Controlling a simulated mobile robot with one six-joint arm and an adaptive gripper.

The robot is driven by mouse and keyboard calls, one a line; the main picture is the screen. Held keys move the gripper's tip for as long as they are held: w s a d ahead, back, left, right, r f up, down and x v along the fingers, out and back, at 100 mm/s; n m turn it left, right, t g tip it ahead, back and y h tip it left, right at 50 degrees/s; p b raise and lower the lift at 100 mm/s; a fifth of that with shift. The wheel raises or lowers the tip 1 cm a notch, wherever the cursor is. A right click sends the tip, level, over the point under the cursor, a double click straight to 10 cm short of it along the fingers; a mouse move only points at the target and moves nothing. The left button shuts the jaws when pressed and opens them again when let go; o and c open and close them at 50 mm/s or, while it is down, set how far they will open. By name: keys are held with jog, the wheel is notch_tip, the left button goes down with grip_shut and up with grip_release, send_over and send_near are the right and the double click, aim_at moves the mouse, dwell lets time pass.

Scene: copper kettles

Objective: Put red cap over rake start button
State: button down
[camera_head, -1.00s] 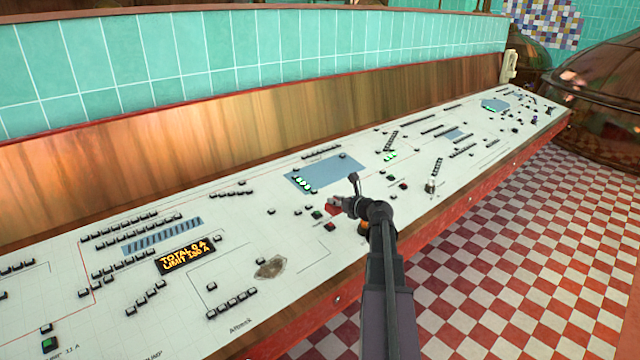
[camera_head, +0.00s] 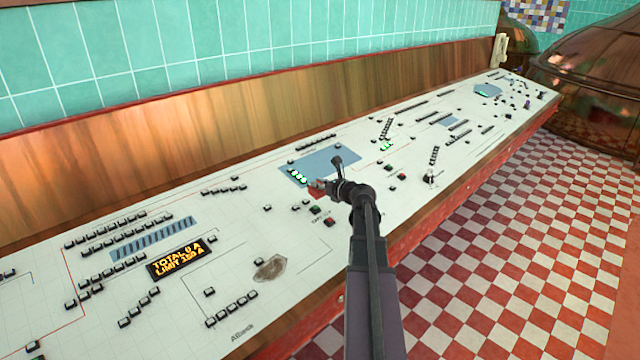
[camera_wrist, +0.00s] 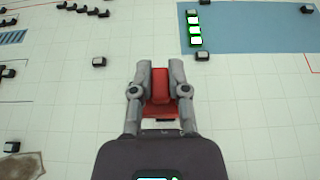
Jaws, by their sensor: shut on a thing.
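My gripper (camera_head: 319,187) is shut on the red cap (camera_head: 315,184) and holds it over the white control desk, just in front of the blue panel's near edge. In the wrist view the red cap (camera_wrist: 160,108) sits between the two grey fingers of my gripper (camera_wrist: 161,76). A green button (camera_head: 315,210) and a red button (camera_head: 329,222) lie on the desk nearer the front edge than the cap. I cannot read which button is the rake start. The desk right under the cap is hidden.
Lit green buttons (camera_wrist: 195,30) stand on the blue panel (camera_wrist: 255,30) beyond the gripper. An amber display (camera_head: 179,259) and many black buttons spread over the desk. A small upright lever (camera_head: 431,178) stands to the right.

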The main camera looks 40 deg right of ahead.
jog(key=shift+d+f, duration=0.1)
jog(key=shift+f, duration=0.05)
jog(key=shift+f+b, duration=0.45)
jog(key=shift+b, duration=0.1)
jog(key=b, duration=0.4)
send_over(317, 209)
jog(key=shift+d+f, duration=0.1)
jog(key=shift+f, duration=1.95)
jog(key=shift+w+f+b, duration=0.2)
jog(key=shift+f+b, duration=1)
jog(key=shift+b, duration=0.1)
dwell(0.9)
jog(key=c, duration=0.5)
grip_release()
jog(key=shift+c, duration=0.2)
jog(key=shift+s, duration=0.15)
jog(key=shift+p+v, duration=0.8)
jog(key=shift+v, duration=3.1)
